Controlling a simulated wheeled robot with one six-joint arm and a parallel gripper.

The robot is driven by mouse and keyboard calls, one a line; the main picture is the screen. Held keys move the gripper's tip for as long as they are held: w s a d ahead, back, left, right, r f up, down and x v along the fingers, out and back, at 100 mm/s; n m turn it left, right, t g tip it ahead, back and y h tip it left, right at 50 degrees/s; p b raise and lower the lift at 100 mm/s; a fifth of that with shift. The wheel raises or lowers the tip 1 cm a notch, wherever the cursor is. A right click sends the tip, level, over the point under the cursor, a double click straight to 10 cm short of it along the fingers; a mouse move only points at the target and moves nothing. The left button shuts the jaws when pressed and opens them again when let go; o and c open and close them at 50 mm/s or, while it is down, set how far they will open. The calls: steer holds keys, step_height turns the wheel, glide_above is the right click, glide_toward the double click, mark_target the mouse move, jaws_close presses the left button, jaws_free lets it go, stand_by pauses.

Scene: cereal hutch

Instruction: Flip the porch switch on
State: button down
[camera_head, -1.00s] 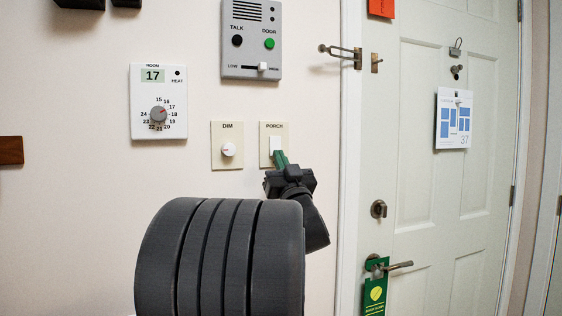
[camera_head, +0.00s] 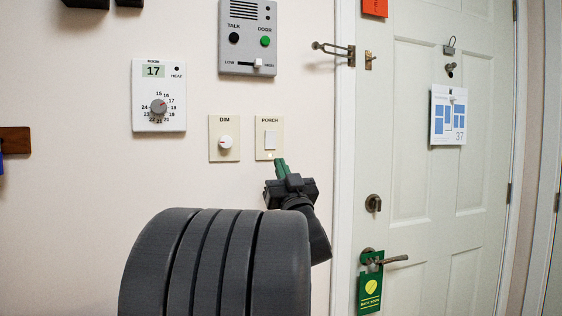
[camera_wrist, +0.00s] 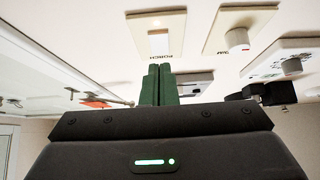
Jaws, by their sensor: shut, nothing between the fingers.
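The porch switch (camera_head: 270,140) is a white rocker on a cream plate labelled PORCH, on the wall right of the dimmer. It also shows in the wrist view (camera_wrist: 159,43), where the picture is upside down and a small warm light glows on its plate. My gripper (camera_head: 280,161) has green fingers, which are shut with nothing between them. The fingertips are just below the switch in the head view and appear apart from the wall. In the wrist view the two fingers (camera_wrist: 157,70) stand side by side, pointing toward the plate. The whole rocker is visible in the head view.
The dimmer (camera_head: 225,139) is close on the left, with the thermostat (camera_head: 158,96) beyond it. The intercom (camera_head: 248,38) is above. A door (camera_head: 420,150) with a lever handle (camera_head: 392,260) and green hanger (camera_head: 370,290) is at the right.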

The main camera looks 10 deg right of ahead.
steer(key=f+v, duration=0.1)
steer(key=v, duration=0.5)
steer(key=shift+f, duration=0.2)
steer(key=shift+w+r, duration=0.1)
steer(key=shift+w, duration=0.1)
